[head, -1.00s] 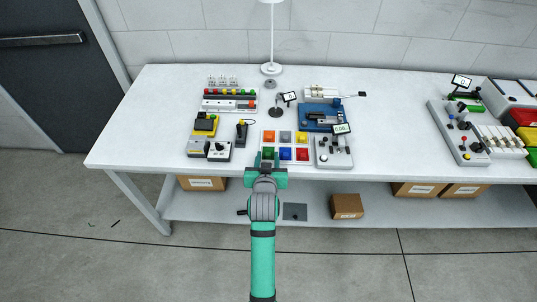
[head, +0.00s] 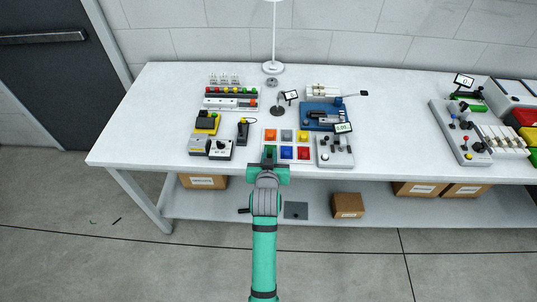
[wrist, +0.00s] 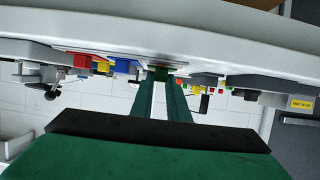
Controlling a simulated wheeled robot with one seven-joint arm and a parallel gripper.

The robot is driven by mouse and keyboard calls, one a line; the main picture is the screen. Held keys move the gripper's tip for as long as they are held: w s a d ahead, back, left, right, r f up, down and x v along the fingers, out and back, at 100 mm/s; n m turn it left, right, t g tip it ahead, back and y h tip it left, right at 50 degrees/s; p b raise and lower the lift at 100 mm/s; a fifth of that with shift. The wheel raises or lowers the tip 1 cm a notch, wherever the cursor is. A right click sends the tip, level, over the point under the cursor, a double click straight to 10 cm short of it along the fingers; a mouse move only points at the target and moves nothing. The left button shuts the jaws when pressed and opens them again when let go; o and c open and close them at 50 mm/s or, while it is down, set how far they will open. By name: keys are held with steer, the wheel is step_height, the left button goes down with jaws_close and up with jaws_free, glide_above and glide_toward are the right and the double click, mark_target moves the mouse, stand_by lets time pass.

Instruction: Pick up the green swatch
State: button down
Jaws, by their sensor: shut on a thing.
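A white board (head: 263,143) near the front edge of the table holds coloured swatches in two rows. The green swatch (head: 270,150) is at its front left corner, partly hidden by my gripper. My gripper (head: 269,159) reaches in from the front, low over the table edge. In the wrist view, which looks upside down, my two long green fingers (wrist: 159,82) are shut on the green swatch (wrist: 158,73) at their tips. I cannot tell whether the swatch is clear of the board.
A blue swatch (head: 286,152) is just right of the green one, and an orange swatch (head: 269,135) is behind it. A grey control box (head: 335,151) stands right of the board. A black-and-white switch box (head: 220,150) stands to the left. The table's front right centre is bare.

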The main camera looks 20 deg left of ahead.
step_height(320, 180, up, 2)
steer(key=shift+r, duration=0.2)
steer(key=s+d+r, duration=0.8)
steer(key=s+r, duration=0.2)
steer(key=shift+s+d, duration=0.3)
steer(key=shift+d, duration=0.05)
